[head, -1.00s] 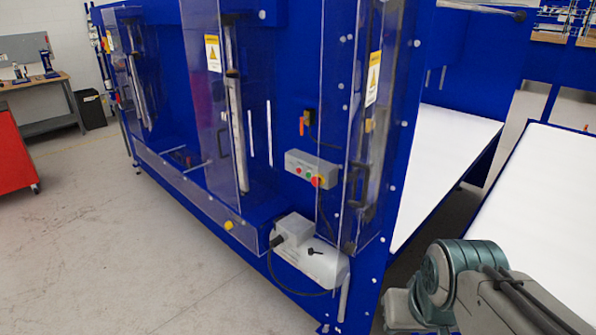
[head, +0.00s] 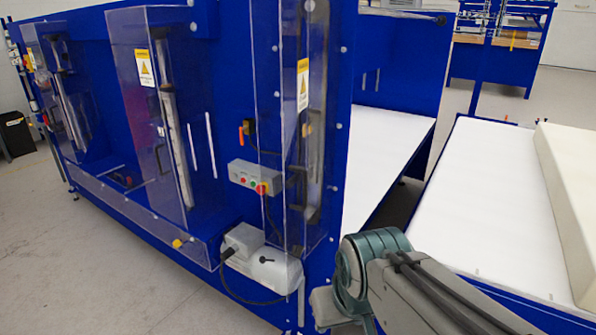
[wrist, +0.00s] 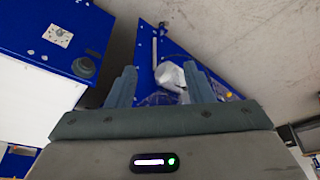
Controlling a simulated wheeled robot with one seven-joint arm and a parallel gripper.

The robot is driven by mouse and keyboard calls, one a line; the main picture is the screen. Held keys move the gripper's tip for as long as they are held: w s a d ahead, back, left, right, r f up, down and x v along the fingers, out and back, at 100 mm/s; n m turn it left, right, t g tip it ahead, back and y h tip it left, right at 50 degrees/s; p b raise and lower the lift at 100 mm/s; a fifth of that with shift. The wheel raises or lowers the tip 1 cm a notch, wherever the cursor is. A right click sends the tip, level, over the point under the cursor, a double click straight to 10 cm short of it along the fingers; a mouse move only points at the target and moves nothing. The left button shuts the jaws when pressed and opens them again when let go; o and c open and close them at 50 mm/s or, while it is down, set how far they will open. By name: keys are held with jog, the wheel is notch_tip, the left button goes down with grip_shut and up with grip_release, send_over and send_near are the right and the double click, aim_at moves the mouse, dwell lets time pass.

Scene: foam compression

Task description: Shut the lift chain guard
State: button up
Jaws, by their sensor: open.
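Clear guards with yellow warning labels cover the chain runs on the front of the blue machine (head: 225,150). The middle clear guard (head: 130,95) stands out from the blue front. The right clear guard (head: 288,140) covers the machine's right corner. I cannot tell which is the lift chain guard, or whether each is fully shut. My gripper (wrist: 160,86) is open and empty in the wrist view, its two fingers apart, with the blue machine front and a pale housing (wrist: 170,76) beyond. In the head view only my arm shows, at lower right.
A grey control box (head: 255,177) with coloured buttons sits left of the right guard. A pale motor housing (head: 262,268) with a black cable juts out low. A white table (head: 480,190) bears a cream foam block (head: 575,190) at right. Bare floor lies at left.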

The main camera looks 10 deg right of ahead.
jog(key=shift+w, duration=0.1)
jog(key=c, duration=0.5)
jog(key=shift+w+r+b, duration=0.1)
jog(key=shift+w+b, duration=0.25)
jog(key=shift+b, duration=0.1)
jog(key=c, duration=0.5)
jog(key=w+r+b, duration=0.1)
jog(key=w, duration=0.1)
jog(key=w+r+m+b, duration=0.1)
jog(key=w+b, duration=0.1)
jog(key=w, duration=0.1)
jog(key=w+m+t+y+b, duration=0.1)
jog(key=w+b, duration=0.1)
jog(key=shift+w+d+r, duration=0.2)
jog(key=shift+d+r, duration=0.1)
jog(key=shift+r, duration=0.1)
grip_shut()
jog(key=w+d+r+m+t+y+b, duration=0.25)
jog(key=w+r+b, duration=0.3)
jog(key=w, duration=0.35)
jog(key=p, duration=0.1)
send_near(289, 230)
notch_tip(289, 230, down, 3)
jog(key=d, duration=0.2)
jog(key=shift+m+h, duration=0.25)
jog(key=shift+h, duration=0.2)
jog(key=w+a, duration=0.1)
jog(key=w+a+f+p, duration=0.1)
jog(key=w+a, duration=0.1)
jog(key=shift+a, duration=0.25)
